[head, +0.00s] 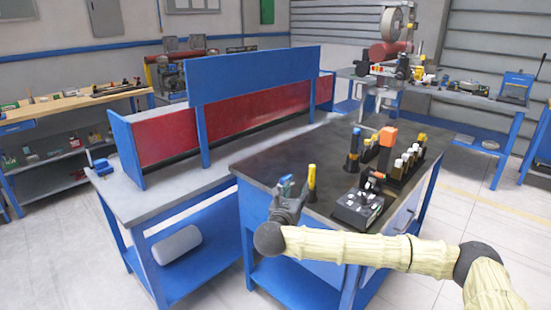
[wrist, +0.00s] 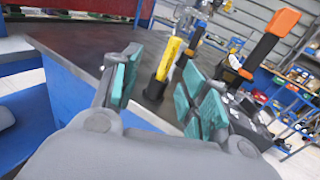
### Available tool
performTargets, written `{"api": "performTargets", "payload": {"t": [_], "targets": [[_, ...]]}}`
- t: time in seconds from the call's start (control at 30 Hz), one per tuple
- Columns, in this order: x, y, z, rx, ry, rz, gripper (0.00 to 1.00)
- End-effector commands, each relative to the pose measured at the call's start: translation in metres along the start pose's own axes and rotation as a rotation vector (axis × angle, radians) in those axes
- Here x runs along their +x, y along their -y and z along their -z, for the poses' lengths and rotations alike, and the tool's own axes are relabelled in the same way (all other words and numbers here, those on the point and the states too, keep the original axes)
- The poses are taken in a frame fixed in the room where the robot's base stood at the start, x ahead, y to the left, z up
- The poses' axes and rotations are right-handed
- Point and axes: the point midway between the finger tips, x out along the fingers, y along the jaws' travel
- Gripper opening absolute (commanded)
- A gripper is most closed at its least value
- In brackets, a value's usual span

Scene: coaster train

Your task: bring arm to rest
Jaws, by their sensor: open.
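My arm, in a cream sleeve, reaches in from the lower right of the head view and bends at a dark joint. My gripper (head: 291,187) is at the near left edge of the dark-topped workbench (head: 262,165). In the wrist view the gripper (wrist: 160,78) has its two teal-padded fingers spread apart, with nothing held between them. A yellow-and-black upright tool (wrist: 168,60) shows beyond the gap between the fingers. The same tool (head: 311,180) stands just right of the gripper in the head view. Whether they touch is unclear.
A black device (head: 358,208) and an orange-topped tool (head: 387,137) stand on the bench, right of the gripper. A grey table with blue-and-red panels (head: 165,137) adjoins at left. Open floor (head: 60,260) lies lower left.

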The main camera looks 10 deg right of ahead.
Motion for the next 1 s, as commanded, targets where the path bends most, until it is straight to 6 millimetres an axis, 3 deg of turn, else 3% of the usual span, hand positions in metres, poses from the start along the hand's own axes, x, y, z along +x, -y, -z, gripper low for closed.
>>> {"api": "performTargets", "payload": {"t": [0.17,0.3,0.53,0.63,0.77,0.87,1.0], "targets": [[-0.053,-0.062,0.031,-0.184,-0.001,-0.195,0.44],[-0.108,-0.110,0.067,-0.374,0.013,-0.381,0.44],[-0.210,-0.161,0.136,-0.703,0.073,-0.690,0.44],[-0.256,-0.170,0.171,-0.854,0.112,-0.827,0.44],[-0.313,-0.167,0.219,-1.057,0.175,-1.006,0.44],[-0.355,-0.153,0.257,-1.216,0.230,-1.146,0.44],[-0.404,-0.117,0.309,-1.442,0.316,-1.341,0.44]]}}
